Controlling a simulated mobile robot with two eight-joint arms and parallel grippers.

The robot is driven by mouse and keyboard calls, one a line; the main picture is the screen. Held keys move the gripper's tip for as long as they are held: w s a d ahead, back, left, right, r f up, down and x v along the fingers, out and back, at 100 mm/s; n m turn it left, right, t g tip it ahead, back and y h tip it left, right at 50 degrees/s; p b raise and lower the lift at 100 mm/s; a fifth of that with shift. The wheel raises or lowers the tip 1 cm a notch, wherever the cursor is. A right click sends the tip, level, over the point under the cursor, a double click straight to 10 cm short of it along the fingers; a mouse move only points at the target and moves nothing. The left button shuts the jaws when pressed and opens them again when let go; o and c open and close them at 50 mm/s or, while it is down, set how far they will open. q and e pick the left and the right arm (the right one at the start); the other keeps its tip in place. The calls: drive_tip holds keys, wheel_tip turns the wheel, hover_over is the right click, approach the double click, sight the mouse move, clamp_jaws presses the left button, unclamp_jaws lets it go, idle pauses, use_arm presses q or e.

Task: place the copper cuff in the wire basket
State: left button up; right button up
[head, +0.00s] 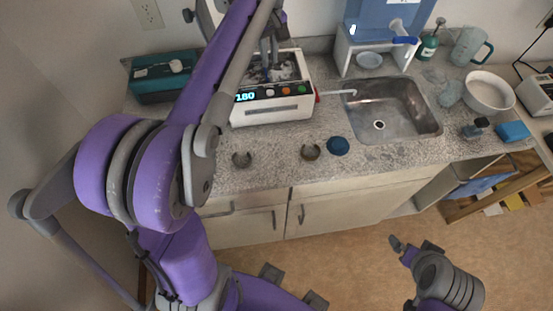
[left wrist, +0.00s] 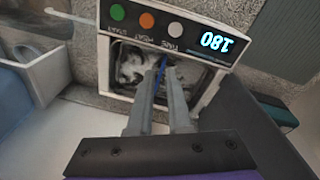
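Two C-shaped cuffs lie apart on the counter in the head view: a brownish left one (head: 241,160) and a brownish right one (head: 310,152). I cannot tell by colour which is copper. The white cleaner (head: 272,114) has an open tank, and its display reads 180. The wire basket cannot be made out clearly in the shiny tank. My left gripper (head: 270,60) reaches down into the tank. In the left wrist view its fingertips (left wrist: 160,74) are close together, with a thin blue strip between them; whether they grip it is unclear. My right gripper (head: 413,245) is open and empty, before the counter.
A blue round dish (head: 337,146) lies beside the right cuff. The sink (head: 392,112) is to the right, with a white bowl (head: 489,91) and a blue sponge (head: 513,131) beyond. A teal box (head: 163,76) stands left of the cleaner. The front counter strip is mostly clear.

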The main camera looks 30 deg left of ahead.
use_arm(q)
drive_tip(key=s+d+f+m+t, duration=0.1)
drive_tip(key=s+d+f+m, duration=0.3)
drive_tip(key=s, duration=0.3)
drive_tip(key=s+d+f+m+t, duration=0.1)
drive_tip(key=s+d+f+m, duration=0.3)
drive_tip(key=s+d+f, duration=0.2)
drive_tip(key=s+d+f+m+t, duration=0.2)
drive_tip(key=s+d+f+m, duration=0.2)
drive_tip(key=s, duration=0.4)
drive_tip(key=shift+s+d+f, duration=0.2)
drive_tip(key=shift+d+f, duration=0.45)
drive_tip(key=shift+f, duration=0.1)
